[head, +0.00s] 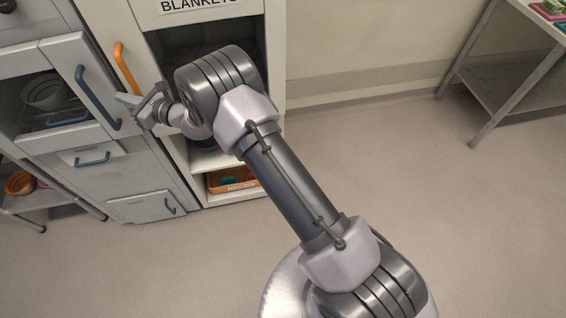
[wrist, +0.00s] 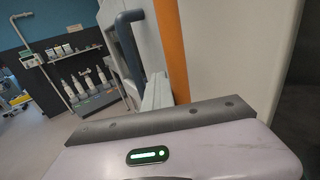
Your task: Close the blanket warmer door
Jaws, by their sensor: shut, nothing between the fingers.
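The blanket warmer is the tall pale cabinet with the BLANKETS label (head: 205,4). Its front is open, with a dark upper compartment and shelves showing. A pale panel with an orange handle (head: 126,68), which looks like its door, stands at the left side of the opening. The orange handle also shows upright in the wrist view (wrist: 170,45). My gripper (head: 128,101) is shut and empty, just below the orange handle in the head view. Its fingertips (wrist: 157,92) point toward the panel; I cannot tell whether they touch it. My arm hides part of the opening.
A grey cabinet with a blue handle (head: 97,98) and a window stands directly left; the handle also shows in the wrist view (wrist: 130,45). An orange bin (head: 215,184) sits on the warmer's low shelf. A metal table (head: 520,75) stands at right. Floor between is clear.

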